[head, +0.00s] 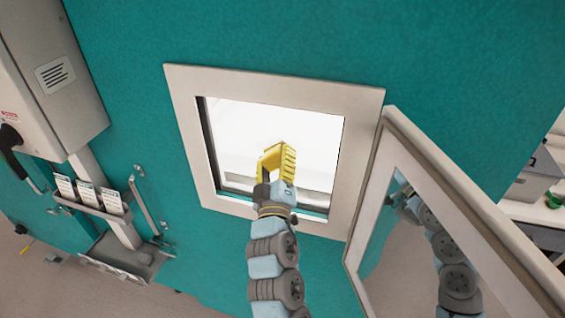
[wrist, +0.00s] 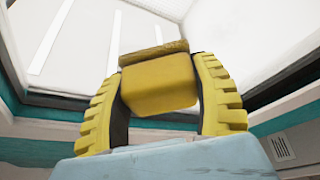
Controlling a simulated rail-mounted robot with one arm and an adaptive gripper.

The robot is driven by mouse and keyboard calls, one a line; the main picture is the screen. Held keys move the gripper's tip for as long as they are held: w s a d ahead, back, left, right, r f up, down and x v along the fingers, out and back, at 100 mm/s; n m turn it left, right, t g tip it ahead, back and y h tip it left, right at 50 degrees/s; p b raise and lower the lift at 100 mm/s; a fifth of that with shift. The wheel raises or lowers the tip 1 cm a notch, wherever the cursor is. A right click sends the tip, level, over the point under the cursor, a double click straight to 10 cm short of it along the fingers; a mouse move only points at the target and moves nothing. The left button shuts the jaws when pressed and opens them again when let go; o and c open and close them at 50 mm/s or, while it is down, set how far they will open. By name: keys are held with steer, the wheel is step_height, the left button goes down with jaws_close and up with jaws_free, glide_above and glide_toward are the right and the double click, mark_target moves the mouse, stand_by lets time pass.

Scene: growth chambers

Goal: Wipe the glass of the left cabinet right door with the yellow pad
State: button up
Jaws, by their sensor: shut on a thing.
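My gripper (head: 275,158) has yellow ribbed fingers and is in front of the bright window opening in the teal cabinet. In the wrist view my gripper (wrist: 158,75) is shut on the yellow pad (wrist: 160,88), a yellow block with a darker, brownish strip along its far edge. In the head view the pad is hard to tell from the yellow fingers. The door (head: 455,215) stands swung open to the right of the opening. Its glass (head: 405,255) reflects my arm. The pad is apart from this glass.
A pale frame (head: 275,88) surrounds the lit opening (head: 240,125), whose interior looks white. A grey box (head: 50,75) with a black handle, a holder with several cards (head: 88,193) and a metal handle (head: 145,205) are at left. A shelf with items (head: 540,180) is at far right.

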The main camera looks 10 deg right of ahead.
steer(key=shift+w+a+f+b, duration=0.15)
steer(key=shift+w+a+b, duration=0.25)
steer(key=shift+a+b, duration=0.35)
steer(key=shift+w+a+f+b, duration=0.1)
steer(key=shift+w+a+b, duration=0.35)
steer(key=shift+a, duration=0.45)
steer(key=shift+w+a+r+b, duration=0.1)
steer(key=shift+w+a+b, duration=0.1)
steer(key=shift+a+b, duration=0.35)
steer(key=shift+w+a+r+b, duration=0.1)
steer(key=shift+w+a+b, duration=0.05)
steer(key=shift+a+b, duration=0.3)
steer(key=shift+a, duration=0.1)
steer(key=b, duration=0.2)
glide_toward(252, 143)
steer(key=shift+s+a+r, duration=0.7)
steer(key=shift+a+r, duration=0.2)
steer(key=shift+a, duration=0.35)
steer(key=shift+w+d+p, duration=0.1)
steer(key=shift+p, duration=0.85)
